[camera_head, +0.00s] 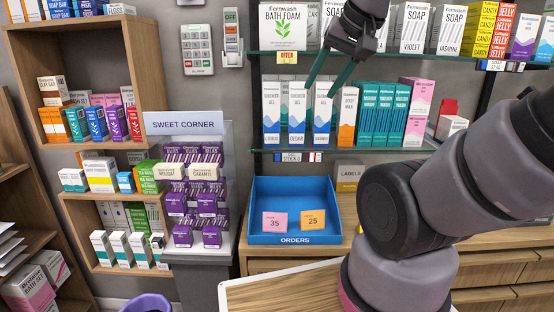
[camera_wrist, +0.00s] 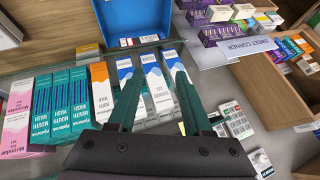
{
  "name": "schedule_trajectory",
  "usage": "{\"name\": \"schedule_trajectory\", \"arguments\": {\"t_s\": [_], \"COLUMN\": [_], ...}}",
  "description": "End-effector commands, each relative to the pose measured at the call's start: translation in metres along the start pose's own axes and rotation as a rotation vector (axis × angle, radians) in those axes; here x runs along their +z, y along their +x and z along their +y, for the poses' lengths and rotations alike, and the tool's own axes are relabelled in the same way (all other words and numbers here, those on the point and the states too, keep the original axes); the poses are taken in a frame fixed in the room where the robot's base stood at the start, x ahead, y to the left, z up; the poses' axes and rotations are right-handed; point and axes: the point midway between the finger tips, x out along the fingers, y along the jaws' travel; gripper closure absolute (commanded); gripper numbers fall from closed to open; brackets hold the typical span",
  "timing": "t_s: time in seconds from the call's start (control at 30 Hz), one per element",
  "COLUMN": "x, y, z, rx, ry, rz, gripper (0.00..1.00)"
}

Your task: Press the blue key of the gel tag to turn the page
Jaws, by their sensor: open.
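The gel tag (camera_head: 291,157) is a small strip on the front edge of the middle glass shelf, below the shower gel boxes (camera_head: 297,110). It has a pale label reading stock, with small blue and red parts beside it; which part is the blue key is too small to tell. My gripper (camera_head: 320,88) is open and empty, its two green fingers apart, pointing down near the tops of the gel boxes and above the tag.
A blue orders tray (camera_head: 259,228) with two price cards sits on the counter below the shelf. Mouthwash boxes (camera_head: 384,112) stand right of the gel. A keypad (camera_head: 197,50) is on the wall at left. A sweet corner stand (camera_head: 190,126) stands lower left.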

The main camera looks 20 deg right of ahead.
Motion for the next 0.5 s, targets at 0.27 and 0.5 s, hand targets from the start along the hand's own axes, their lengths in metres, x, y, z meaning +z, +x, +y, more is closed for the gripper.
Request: {"name": "schedule_trajectory", "arguments": {"t_s": [0.27, 0.5], "x": [0.0000, 0.0001], "y": [0.0000, 0.0000], "z": [0.0000, -0.0001], "rx": [0.000, 0.000], "ry": [0.000, 0.000], "rz": [0.000, 0.000], "gripper": [1.00, 1.00]}}
